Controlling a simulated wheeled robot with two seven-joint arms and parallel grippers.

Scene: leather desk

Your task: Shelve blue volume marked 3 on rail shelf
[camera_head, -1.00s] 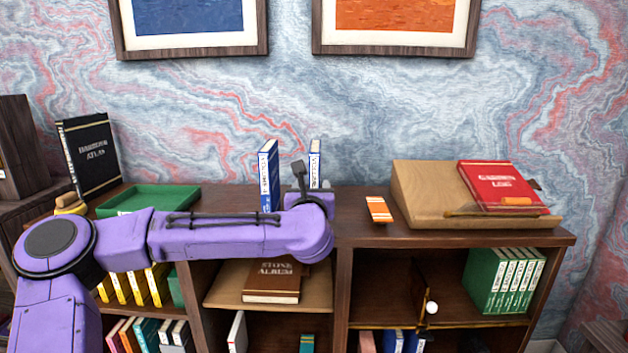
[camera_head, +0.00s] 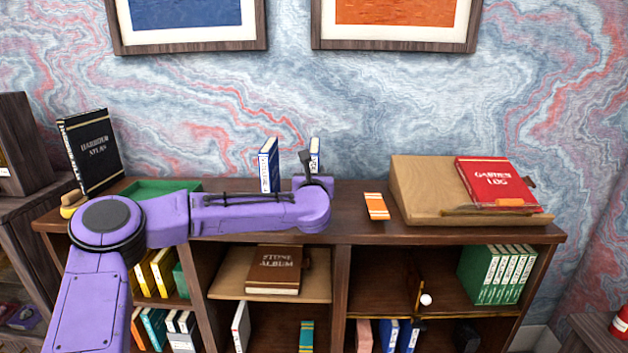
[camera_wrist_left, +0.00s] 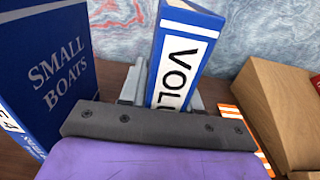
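The blue volume (camera_head: 315,150) with a white label stands on the cabinet top; in the wrist view its spine (camera_wrist_left: 185,55) reads "VOLU", the rest of the label hidden, so no number shows. My left gripper (camera_head: 314,172) is at this volume; its grey fingers (camera_wrist_left: 168,92) lie on either side of the spine. I cannot tell whether they press on it. The right middle shelf (camera_head: 385,296) has a thin brass-coloured rail along its front edge, green books at its right end and an upright piece with a white knob (camera_head: 426,299). My right gripper is not in view.
Blue book "Small Boats" (camera_wrist_left: 55,75) stands close left of my left gripper. An orange striped card (camera_head: 376,206) and a wooden slope (camera_head: 420,190) with a red book (camera_head: 494,182) are to the right. A green tray (camera_head: 160,187) lies behind my arm.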

